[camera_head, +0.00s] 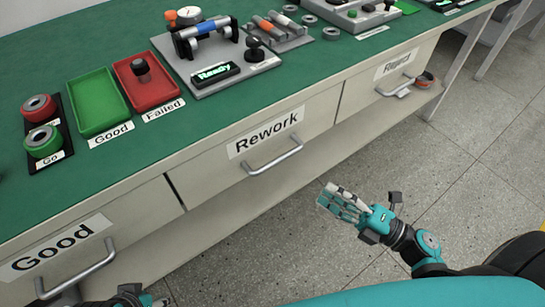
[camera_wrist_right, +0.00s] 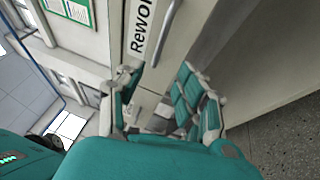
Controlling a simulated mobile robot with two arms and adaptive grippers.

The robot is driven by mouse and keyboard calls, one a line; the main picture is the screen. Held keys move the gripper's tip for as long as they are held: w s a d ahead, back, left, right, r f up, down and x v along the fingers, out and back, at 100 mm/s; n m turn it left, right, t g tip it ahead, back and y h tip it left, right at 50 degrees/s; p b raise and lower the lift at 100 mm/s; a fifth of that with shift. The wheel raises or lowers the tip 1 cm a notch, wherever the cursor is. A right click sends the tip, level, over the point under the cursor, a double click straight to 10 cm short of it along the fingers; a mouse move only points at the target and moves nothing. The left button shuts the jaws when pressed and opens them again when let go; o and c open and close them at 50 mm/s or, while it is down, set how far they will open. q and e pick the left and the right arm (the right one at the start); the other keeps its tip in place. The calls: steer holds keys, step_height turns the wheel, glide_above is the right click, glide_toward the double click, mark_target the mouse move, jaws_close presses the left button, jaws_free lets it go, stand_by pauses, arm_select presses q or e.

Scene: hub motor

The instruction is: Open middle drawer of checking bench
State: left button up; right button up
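The middle drawer (camera_head: 290,128), labelled "Rework", is shut, its front flush with the bench (camera_head: 140,165). Its silver bar handle (camera_head: 273,157) sits below the label. The handle also shows at the top of the right wrist view (camera_wrist_right: 166,32), beside the partly visible label. My right gripper (camera_head: 328,196) is open and empty. It is in front of the bench, to the right of and lower in the picture than the handle, apart from it. Its two fingers stand apart in the right wrist view (camera_wrist_right: 155,78). My left gripper (camera_head: 138,298) barely shows at the bottom edge; its fingers are mostly cut off.
The "Good" drawer (camera_head: 130,215) is at left and the "Reject" drawer (camera_head: 395,75) at right, both shut. A green tray (camera_head: 98,100), a red tray (camera_head: 148,88) and a gauge fixture (camera_head: 212,65) stand on the bench top. The grey floor before the bench is clear.

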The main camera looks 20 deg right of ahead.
mark_target(276, 159)
steer(key=x, duration=1.4)
steer(key=shift+w+a, duration=0.25)
jaws_close()
